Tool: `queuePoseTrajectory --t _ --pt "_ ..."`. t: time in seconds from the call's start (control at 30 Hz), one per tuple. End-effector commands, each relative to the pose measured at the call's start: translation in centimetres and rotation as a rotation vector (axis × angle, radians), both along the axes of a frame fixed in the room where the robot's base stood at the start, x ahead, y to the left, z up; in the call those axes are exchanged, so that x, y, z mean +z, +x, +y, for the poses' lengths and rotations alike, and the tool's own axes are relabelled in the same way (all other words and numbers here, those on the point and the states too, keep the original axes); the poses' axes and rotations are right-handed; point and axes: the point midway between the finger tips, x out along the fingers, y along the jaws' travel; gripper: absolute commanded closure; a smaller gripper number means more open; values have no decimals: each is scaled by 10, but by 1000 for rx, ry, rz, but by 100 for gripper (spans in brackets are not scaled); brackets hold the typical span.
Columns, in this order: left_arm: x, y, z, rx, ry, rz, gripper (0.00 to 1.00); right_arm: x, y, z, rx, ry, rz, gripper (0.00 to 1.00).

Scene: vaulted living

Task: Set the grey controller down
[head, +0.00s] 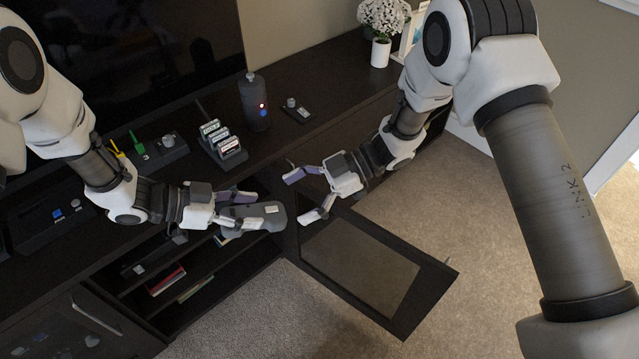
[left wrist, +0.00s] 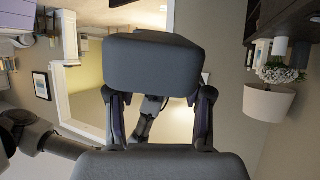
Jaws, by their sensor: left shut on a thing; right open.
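The grey controller (head: 262,215) is a dark grey, elongated block held in my left gripper (head: 236,208), in front of the dark cabinet's edge in the head view. In the left wrist view the grey controller (left wrist: 155,65) fills the upper middle, with the left gripper's fingers (left wrist: 160,120) on both sides of it. My right gripper (head: 306,195) is open and empty, just right of the controller, near the open cabinet door.
The dark cabinet top (head: 290,135) holds a dark cylinder (head: 254,103), a rack of cartridges (head: 222,145), a small device (head: 295,110) and a white flowerpot (head: 381,52). A glass-panelled door (head: 365,262) stands open below. Shelves (head: 215,275) hold books. Carpet lies at right.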

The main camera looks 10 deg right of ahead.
Motion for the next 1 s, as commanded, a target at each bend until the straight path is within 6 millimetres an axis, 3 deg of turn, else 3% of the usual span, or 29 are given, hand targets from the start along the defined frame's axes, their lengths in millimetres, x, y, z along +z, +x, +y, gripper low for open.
queuePoseTrajectory --t 0.1,0.23,0.6,0.8,0.87,0.9,0.97,1.0 --pt "0 0 0 0 -1 0 98 -11 -4 25 3 -3 1 8" --pt "0 0 0 0 -1 0 98 -18 -6 44 3 -1 0 8" --pt "0 0 0 0 -1 0 98 -21 -6 53 0 1 0 8" --pt "0 0 0 0 -1 0 98 -21 -6 53 0 0 -1 79" --pt "0 0 0 -1 -1 0 98 -21 -6 53 1 0 -2 80" --pt "0 -1 0 -2 -1 1 46 -21 -5 53 0 1 -2 80" --pt "0 -1 0 -3 -2 1 24 -21 -5 53 0 1 -2 80" --pt "0 -1 0 -3 -1 1 20 -21 -5 53 0 1 -2 80"
